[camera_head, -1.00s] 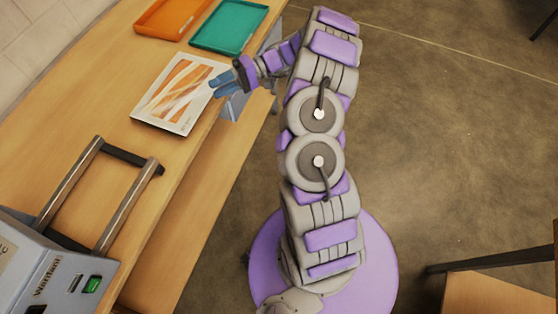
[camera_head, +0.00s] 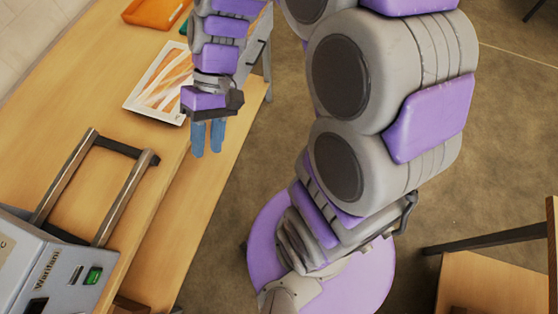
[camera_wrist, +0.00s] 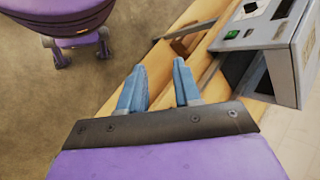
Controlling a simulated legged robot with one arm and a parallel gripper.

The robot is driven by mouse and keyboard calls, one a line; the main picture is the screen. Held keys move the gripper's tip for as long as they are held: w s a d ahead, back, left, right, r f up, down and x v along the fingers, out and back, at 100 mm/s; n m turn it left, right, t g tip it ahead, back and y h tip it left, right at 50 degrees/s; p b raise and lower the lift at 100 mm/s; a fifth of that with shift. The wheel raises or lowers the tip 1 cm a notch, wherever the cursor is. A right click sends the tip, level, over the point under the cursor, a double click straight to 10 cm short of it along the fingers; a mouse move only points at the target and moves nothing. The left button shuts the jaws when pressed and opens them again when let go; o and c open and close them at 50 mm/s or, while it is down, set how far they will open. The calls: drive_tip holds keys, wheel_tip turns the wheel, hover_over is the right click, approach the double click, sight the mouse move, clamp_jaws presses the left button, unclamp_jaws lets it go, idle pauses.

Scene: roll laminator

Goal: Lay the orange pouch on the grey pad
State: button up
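The pouch (camera_head: 158,83), flat with orange and white streaks and a pale border, lies on the wooden table, partly covered on its right by my arm. I cannot tell whether a grey pad is under it; no separate grey pad is clear to see. My gripper (camera_head: 208,138) points down just right of the pouch, over the table's front edge. In the wrist view my gripper (camera_wrist: 159,66) has its two blue fingers apart with nothing between them. The pouch is not in the wrist view.
A grey laminator (camera_head: 55,272) with a green switch stands at lower left; it also shows in the wrist view (camera_wrist: 268,35). A two-rail frame (camera_head: 122,190) extends from it. An orange tray (camera_head: 155,12) lies at the back. A wooden seat or table (camera_head: 490,285) is at lower right.

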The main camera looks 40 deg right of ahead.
drive_tip(key=s+d+m+t+h, duration=0.1)
drive_tip(key=s+d+h, duration=0.5)
drive_tip(key=s, duration=0.6)
drive_tip(key=shift+s+d+f+m+t, duration=0.15)
drive_tip(key=shift+d+f+m+t, duration=0.2)
drive_tip(key=shift+d+t, duration=0.75)
drive_tip(key=shift+d, duration=0.1)
